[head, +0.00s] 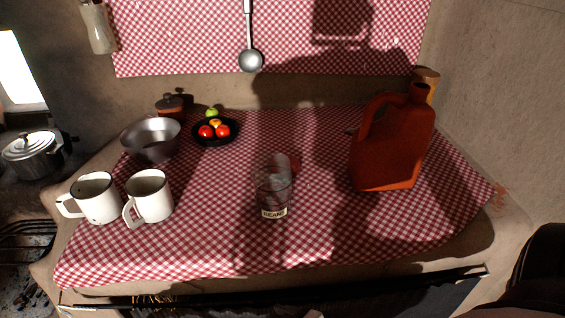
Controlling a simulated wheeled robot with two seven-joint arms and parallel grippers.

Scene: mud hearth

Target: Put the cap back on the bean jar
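The bean jar (274,197) is clear, with a pale "BEANS" label low on its front. It stands upright near the middle of the checked cloth, and its top seems to be open. A reddish, rounded piece (295,163) shows just behind the jar's upper right side, partly hidden by it. It may be the cap, but I cannot tell for sure. Neither of my grippers is in view.
A red jug (392,142) stands to the right. Two white mugs (98,199) (150,196) and a metal bowl (152,140) stand left. A black dish (228,135) holds tomatoes behind. A ladle (250,60) hangs above. The cloth in front of the jar is clear.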

